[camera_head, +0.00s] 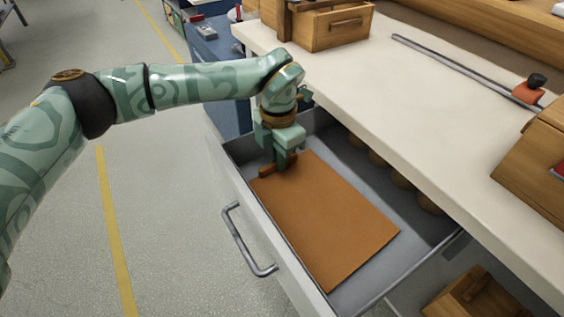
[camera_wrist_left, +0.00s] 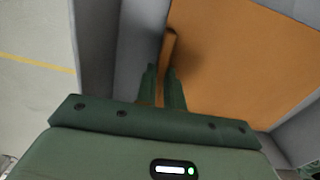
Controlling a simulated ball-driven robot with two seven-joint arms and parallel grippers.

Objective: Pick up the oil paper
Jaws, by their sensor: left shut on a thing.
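The oil paper (camera_head: 328,219) is a flat orange-brown sheet inside the open grey drawer (camera_head: 233,172). It also shows in the left wrist view (camera_wrist_left: 240,60), at the upper right. My left gripper (camera_head: 281,160) points down at the sheet's far left corner, inside the drawer. In the left wrist view its two fingers (camera_wrist_left: 164,76) are close together on a narrow raised brown strip at the sheet's edge. The gripper is shut on this strip, which looks like part of the oil paper. The fingertips partly hide the contact. My right gripper is not in view.
The drawer's metal handle (camera_head: 246,242) faces the floor side. Several round brown things (camera_head: 400,178) lie along the drawer's inner side. The pale worktop (camera_head: 420,110) overhangs it, with a wooden box (camera_head: 330,30) and a metal rail (camera_head: 465,70). Floor at left is free.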

